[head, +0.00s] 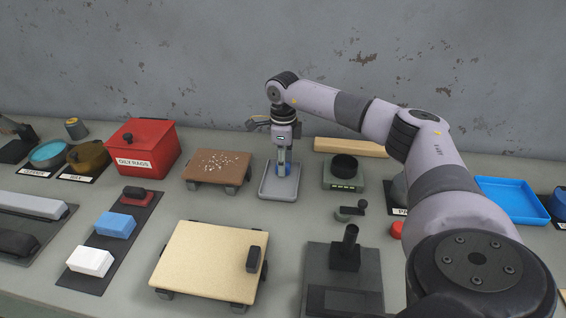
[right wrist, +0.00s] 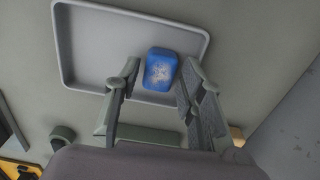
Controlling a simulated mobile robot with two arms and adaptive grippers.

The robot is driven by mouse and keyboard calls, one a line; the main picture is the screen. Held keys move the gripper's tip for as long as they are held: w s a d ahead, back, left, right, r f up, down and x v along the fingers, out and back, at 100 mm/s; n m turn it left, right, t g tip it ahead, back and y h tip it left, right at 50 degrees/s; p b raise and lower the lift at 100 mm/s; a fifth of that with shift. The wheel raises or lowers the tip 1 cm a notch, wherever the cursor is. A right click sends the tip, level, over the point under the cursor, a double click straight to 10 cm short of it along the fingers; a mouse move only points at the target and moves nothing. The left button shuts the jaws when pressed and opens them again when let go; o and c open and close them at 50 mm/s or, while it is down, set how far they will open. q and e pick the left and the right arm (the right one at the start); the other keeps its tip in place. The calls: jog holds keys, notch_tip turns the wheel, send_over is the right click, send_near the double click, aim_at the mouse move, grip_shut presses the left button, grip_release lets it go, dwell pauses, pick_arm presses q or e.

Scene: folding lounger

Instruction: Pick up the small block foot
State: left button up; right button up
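A small blue block (right wrist: 160,68) with pale worn specks on its face is at the grey tray (right wrist: 85,50) in the right wrist view. In the head view, blue (head: 282,169) shows between the fingers of my right gripper (head: 284,160), which points down over the same tray (head: 279,190). In the right wrist view, the fingers of my right gripper (right wrist: 157,78) stand either side of the block, with a gap at the left finger. I cannot tell whether the right finger touches it. No thing in view is plainly labelled as the block foot.
A brown board (head: 217,168) with pale crumbs stands left of the tray, and a green scale-like device (head: 344,174) stands right. A cream board (head: 205,262) is in front. A red "oily rags" box (head: 143,150) stands at the left. Bare table lies just before the tray.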

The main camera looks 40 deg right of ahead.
jog(key=shift+c, duration=0.2)
jog(key=c, duration=0.7)
jog(key=shift+r, duration=0.1)
